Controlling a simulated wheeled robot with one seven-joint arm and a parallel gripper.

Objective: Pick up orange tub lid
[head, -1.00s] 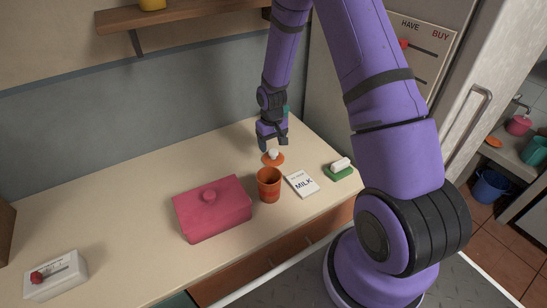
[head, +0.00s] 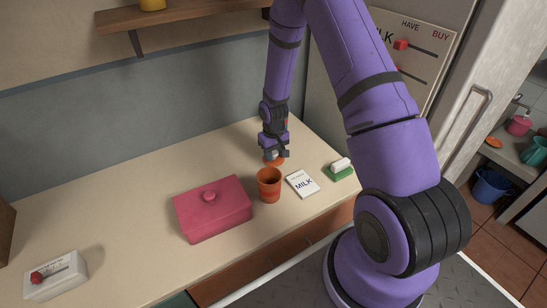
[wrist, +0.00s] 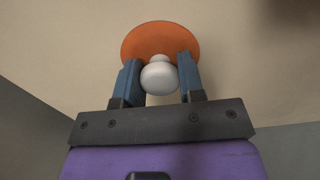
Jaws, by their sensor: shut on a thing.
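The orange tub lid (wrist: 160,36) is a flat orange disc with a round white knob (wrist: 159,76). In the wrist view my gripper (wrist: 160,72) has its two blue fingers on either side of the knob, shut on it. In the head view my gripper (head: 273,154) is low over the counter, and only part of the orange lid (head: 277,160) shows below it. The lid appears to be at the counter surface; I cannot tell whether it touches. The open orange tub (head: 269,187) stands upright in front of the lid.
A pink lidded box (head: 212,212) stands left of the tub. A MILK card (head: 302,185) and a green-and-white block (head: 339,171) lie to the right. A white box with a red slider (head: 54,275) is at the far left. The counter's back left is clear.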

